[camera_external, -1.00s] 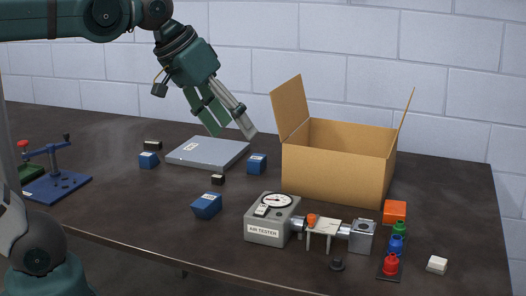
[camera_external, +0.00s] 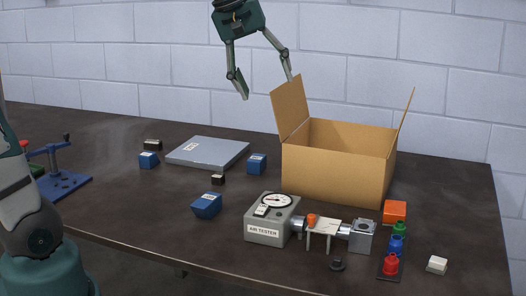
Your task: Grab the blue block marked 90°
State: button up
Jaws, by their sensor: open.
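Three blue blocks with white labels are on the dark table: one at the left (camera_external: 148,160), one right of the grey plate (camera_external: 257,165), and one nearer the front (camera_external: 207,206). The labels are too small to read, so I cannot tell which is marked 90°. My gripper (camera_external: 266,90) is open and empty, high above the table. Its fingers are spread wide and point down, with the right finger close to the box's raised flap in the picture. It touches no block.
An open cardboard box (camera_external: 335,172) stands at the right. A flat grey plate (camera_external: 207,153) lies at the back. The air tester (camera_external: 268,222) stands in front, with coloured fittings (camera_external: 391,265) and an orange block (camera_external: 395,211) to its right. A blue clamp device (camera_external: 62,183) is at the left.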

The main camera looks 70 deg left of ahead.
jog(key=w+a+n+p, duration=0.2)
jog(key=w+a+n, duration=0.25)
jog(key=a, duration=0.45)
jog(key=n+g+h+p, duration=0.15)
jog(key=n+p, duration=0.25)
jog(key=n, duration=0.6)
send_over(256, 157)
jog(key=s+a, duration=0.1)
jog(key=s, duration=0.1)
notch_tip(256, 157, down, 8)
notch_tip(256, 157, down, 22)
jog(key=h, duration=0.1)
jog(key=shift+a+n, duration=0.3)
jog(key=shift+n, duration=0.05)
jog(key=shift+x, duration=1.2)
jog(key=shift+w+f, duration=0.1)
